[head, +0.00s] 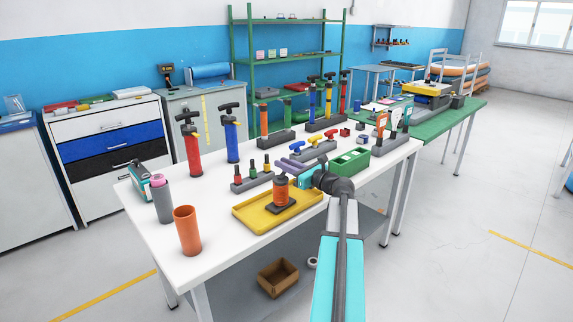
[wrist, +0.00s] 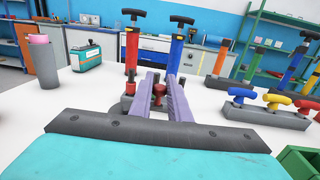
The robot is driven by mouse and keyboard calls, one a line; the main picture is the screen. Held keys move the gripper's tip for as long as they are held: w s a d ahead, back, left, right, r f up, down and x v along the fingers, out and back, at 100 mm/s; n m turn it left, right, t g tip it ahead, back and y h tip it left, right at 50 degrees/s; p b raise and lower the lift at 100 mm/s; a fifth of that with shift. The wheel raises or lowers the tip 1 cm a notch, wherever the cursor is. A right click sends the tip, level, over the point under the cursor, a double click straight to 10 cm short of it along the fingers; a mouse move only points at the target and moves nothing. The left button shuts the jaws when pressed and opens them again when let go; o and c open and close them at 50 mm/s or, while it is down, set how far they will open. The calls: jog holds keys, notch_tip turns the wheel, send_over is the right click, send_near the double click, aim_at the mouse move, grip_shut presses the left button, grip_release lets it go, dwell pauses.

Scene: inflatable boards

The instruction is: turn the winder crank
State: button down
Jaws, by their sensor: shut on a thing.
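The winder (head: 281,190), an orange drum on a dark base, stands in a yellow tray (head: 250,221) near the front of the white table. My gripper (head: 287,164) is at the top of the winder, its purple fingers pointing toward the back left of the table. In the wrist view my gripper (wrist: 160,90) has a small dark red knob (wrist: 159,94) between its fingers, and it is shut on this knob, which looks like the crank's handle. The crank's arm and the drum are hidden in the wrist view by my gripper's body.
A grey rack with coloured plugs (head: 252,182) stands just behind the tray. Red (head: 192,150) and blue (head: 231,138) pumps stand behind it. A green crate (head: 349,163) is close on the right. An orange cup (head: 187,231) stands at the front left.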

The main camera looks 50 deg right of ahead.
jog(key=shift+s+a+m+h, duration=0.15)
jog(key=shift+m+h, duration=0.15)
jog(key=shift+h, duration=0.2)
jog(key=shift+s+m+g+h+p, duration=0.35)
jog(key=shift+m+g+h, duration=0.35)
jog(key=shift+m+h, duration=0.85)
jog(key=shift+s+m+g+h+p, duration=0.1)
jog(key=shift+s+m+g+h, duration=0.7)
jog(key=shift+h, duration=1.3)
jog(key=shift+s+m+g+h+p, duration=0.1)
jog(key=shift+m+g+h+p, duration=0.35)
jog(key=shift+m+h, duration=1.2)
jog(key=shift+g+h, duration=0.25)
jog(key=shift+h, duration=0.05)
jog(key=shift+s+m+g+h, duration=0.2)
jog(key=shift+m+g+h, duration=0.25)
jog(key=shift+g+h, duration=0.1)
jog(key=shift+s+m+g+h, duration=0.2)
jog(key=shift+m+g+h, duration=0.25)
jog(key=shift+g+h, duration=0.1)
jog(key=shift+s+a+f+m+g+h+b, duration=0.1)
jog(key=shift+s+a+m+g+h+b, duration=0.4)
jog(key=shift+m+g+b, duration=2)
jog(key=shift+s+a+r+m+g+h+b, duration=0.15)
jog(key=shift+a+m+g+h+b, duration=0.4)
jog(key=shift+m+g, duration=2.2)
jog(key=shift+s+a+f+m+g+h+b, duration=0.25)
jog(key=shift+a+m+g+b, duration=0.75)
jog(key=shift+g, duration=3.15)
